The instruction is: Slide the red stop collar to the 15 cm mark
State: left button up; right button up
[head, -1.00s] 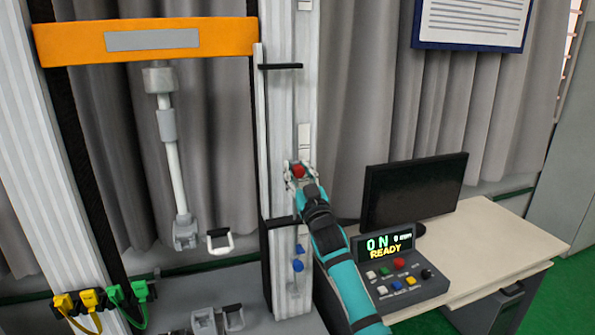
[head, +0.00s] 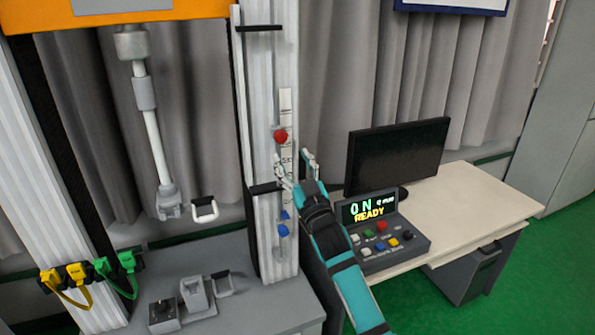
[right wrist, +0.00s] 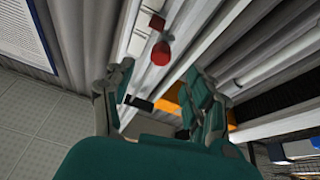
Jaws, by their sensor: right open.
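The red stop collar shows as a round red knob (head: 281,136) on the front of the ribbed grey column, beside a white scale strip (head: 285,100). It also shows in the right wrist view as a red knob (right wrist: 161,54), ahead of the fingers. The scale's numbers are too small to read. My right gripper (head: 293,165) is open and empty, just below and to the right of the knob, apart from it. Its two fingers stand spread in the right wrist view (right wrist: 162,92). My left gripper is not in view.
Blue knobs (head: 283,230) sit lower on the same column. Black brackets (head: 262,188) stick out at its left side. A console (head: 385,243) reading "READY" and a monitor (head: 396,158) stand on the desk at right. An orange crossbeam (head: 180,12) is at upper left.

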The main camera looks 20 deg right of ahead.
jog(key=shift+v, duration=1.5)
jog(key=shift+f, duration=0.15)
jog(key=s+f+g+b, duration=0.1)
jog(key=s+f+g, duration=0.15)
jog(key=f, duration=1.15)
jog(key=s+f+g+b, duration=0.1)
jog(key=s+f+g, duration=0.15)
jog(key=f, duration=1.05)
jog(key=s+f+g+b, duration=0.15)
jog(key=f+g, duration=0.25)
jog(key=f, duration=1)
jog(key=s+f+g, duration=0.5)
jog(key=s+f, duration=1.1)
jog(key=f, duration=0.5)
jog(key=s+f+g, duration=0.2)
jog(key=s+f, duration=0.3)
jog(key=s, duration=0.7)
jog(key=s+f+g+b, duration=0.1)
jog(key=s+f+g, duration=0.2)
jog(key=s, duration=0.9)
jog(key=s+f+g+h+b, duration=0.1)
jog(key=s+f+g, duration=0.1)
jog(key=s+f, duration=0.6)
jog(key=s, duration=0.4)
jog(key=shift+s+f, duration=0.3)
jog(key=shift+f, duration=0.05)
